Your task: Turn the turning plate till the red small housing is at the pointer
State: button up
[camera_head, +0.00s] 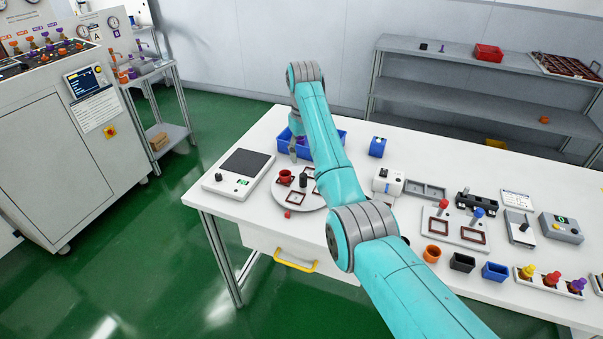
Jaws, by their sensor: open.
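The turning plate (314,203) is a light grey disc on the white table, partly covered by my arm. A red cup-like piece (286,177), which looks like the red small housing, sits on its left rear part. A black upright knob (303,180) stands near the plate's middle, and brown-red square frames (296,198) lie on it. A small red marker (288,214), likely the pointer, is at the plate's front edge, apart from the red housing.
A blue bin (283,141) stands behind the plate. A scale (239,172) is close on the left. A blue block (377,147) and a white device (388,182) are on the right. Fixtures, cups and colored plungers fill the table's right side.

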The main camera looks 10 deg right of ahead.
aim_at(303, 175)
notch_tip(303, 175, down, 10)
jog(key=shift+r, duration=0.1)
dwell(0.4)
grip_shut()
